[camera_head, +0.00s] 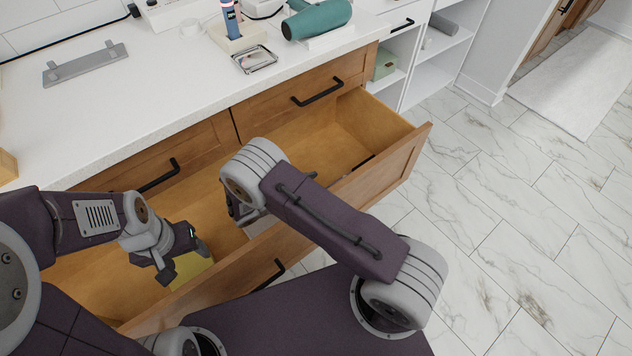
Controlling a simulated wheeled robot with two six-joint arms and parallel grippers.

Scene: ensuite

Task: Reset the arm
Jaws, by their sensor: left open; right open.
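My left gripper (186,264) is open above the left part of the open lower drawer (335,140). A pale yellow object (196,268) lies in the drawer just below its fingers; I cannot tell if they touch. My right arm reaches over the drawer front from the right. My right gripper (236,208) is mostly hidden behind its own wrist and points down over the middle of the drawer; what shows of it holds nothing visible.
The white counter (150,110) above holds a metal tray (254,59), a teal hair dryer (318,18) and a grey plate with clips (85,65). The upper drawer (300,95) is shut. The drawer front (400,165) juts out near both arms. Marble floor (520,210) is clear at right.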

